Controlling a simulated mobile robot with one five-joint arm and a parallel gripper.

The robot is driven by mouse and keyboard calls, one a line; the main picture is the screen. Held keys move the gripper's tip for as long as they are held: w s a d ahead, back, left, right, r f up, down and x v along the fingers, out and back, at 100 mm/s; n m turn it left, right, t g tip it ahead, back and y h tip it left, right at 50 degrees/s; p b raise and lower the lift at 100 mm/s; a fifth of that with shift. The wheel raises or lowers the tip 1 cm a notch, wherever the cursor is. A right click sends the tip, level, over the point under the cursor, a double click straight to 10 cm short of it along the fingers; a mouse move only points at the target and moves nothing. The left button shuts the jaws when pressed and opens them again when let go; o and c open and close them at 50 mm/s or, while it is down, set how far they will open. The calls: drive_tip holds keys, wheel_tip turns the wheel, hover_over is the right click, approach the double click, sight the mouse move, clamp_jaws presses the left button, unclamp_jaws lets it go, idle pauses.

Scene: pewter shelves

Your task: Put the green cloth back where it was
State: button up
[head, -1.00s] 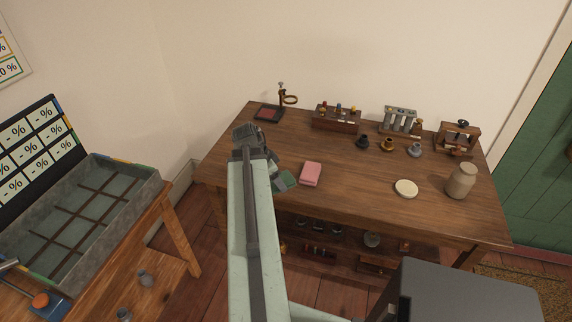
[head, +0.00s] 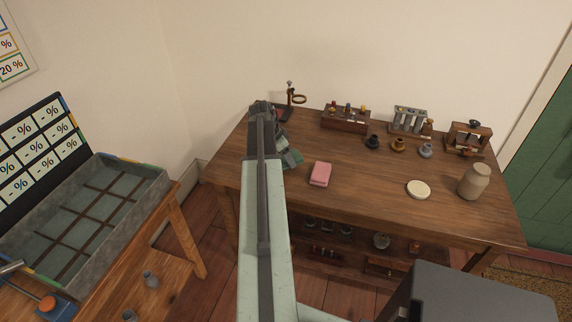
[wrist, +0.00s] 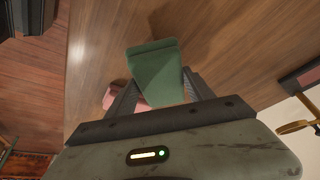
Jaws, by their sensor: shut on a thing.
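The green cloth (head: 293,158) is held by my gripper (head: 283,145) over the left part of the wooden workbench (head: 370,190). The arm hides much of the gripper in the head view. In the wrist view the green cloth (wrist: 155,70) sits between the two fingers of my gripper (wrist: 160,84), its folded end reaching beyond them. The bench top shows beneath and around it. I cannot tell the exact height of the cloth above the bench.
A pink block (head: 320,174) lies just right of the cloth. A stand with a ring (head: 292,100) is at the back left. The bench middle is mostly clear.

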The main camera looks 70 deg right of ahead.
drive_tip(key=f+b, duration=0.3)
drive_tip(key=f, duration=0.1)
drive_tip(key=shift+s+b, duration=0.2)
drive_tip(key=shift+b, duration=0.2)
drive_tip(key=shift+r, duration=0.3)
drive_tip(key=shift+f, duration=0.15)
drive_tip(key=o, duration=1.2)
drive_tip(key=shift+r+p, duration=0.35)
drive_tip(key=shift+p, duration=0.1)
drive_tip(key=p+v, duration=1.1)
drive_tip(key=v, duration=0.1)
drive_tip(key=shift+d, duration=0.15)
drive_tip(key=shift+f, duration=0.15)
